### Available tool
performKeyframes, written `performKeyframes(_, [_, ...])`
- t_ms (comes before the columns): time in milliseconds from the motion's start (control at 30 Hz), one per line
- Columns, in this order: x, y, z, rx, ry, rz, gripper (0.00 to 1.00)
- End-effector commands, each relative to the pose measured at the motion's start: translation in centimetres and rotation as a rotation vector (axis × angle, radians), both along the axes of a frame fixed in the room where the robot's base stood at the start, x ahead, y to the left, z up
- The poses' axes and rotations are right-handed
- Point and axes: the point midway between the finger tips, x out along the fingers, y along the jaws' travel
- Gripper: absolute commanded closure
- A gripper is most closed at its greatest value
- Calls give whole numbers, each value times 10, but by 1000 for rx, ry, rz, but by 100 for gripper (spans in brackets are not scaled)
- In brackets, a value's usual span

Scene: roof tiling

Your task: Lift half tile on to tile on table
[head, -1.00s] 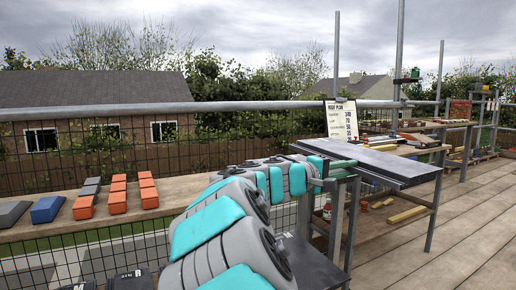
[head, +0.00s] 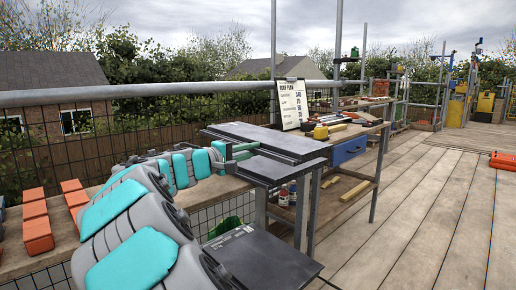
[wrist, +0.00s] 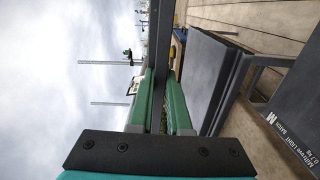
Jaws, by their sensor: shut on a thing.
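My gripper (head: 240,150) has green fingers, and they also show in the wrist view (wrist: 165,105). They are shut on a narrow dark grey half tile (head: 268,138), which shows as a dark strip between the fingers in the wrist view (wrist: 160,50). The half tile lies roughly level. Just below and in front of it in the head view is a dark tile (head: 268,171) on a metal-legged table (head: 304,215); that tile shows to the right of the fingers in the wrist view (wrist: 206,75). I cannot tell whether the half tile touches it.
A dark slab with printed text (head: 265,262) is low in front. A roof plan board (head: 293,103) stands behind the tiles. A workbench with a blue drawer (head: 348,150) is beyond. Orange blocks (head: 37,232) sit on the plank at left. The deck at right is mostly clear.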

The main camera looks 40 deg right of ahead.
Motion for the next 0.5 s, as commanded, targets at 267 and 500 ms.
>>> performKeyframes(267, [27,3,-13,-2,-1,5,100])
performKeyframes(500, [49,4,-25,-2,-2,2,100])
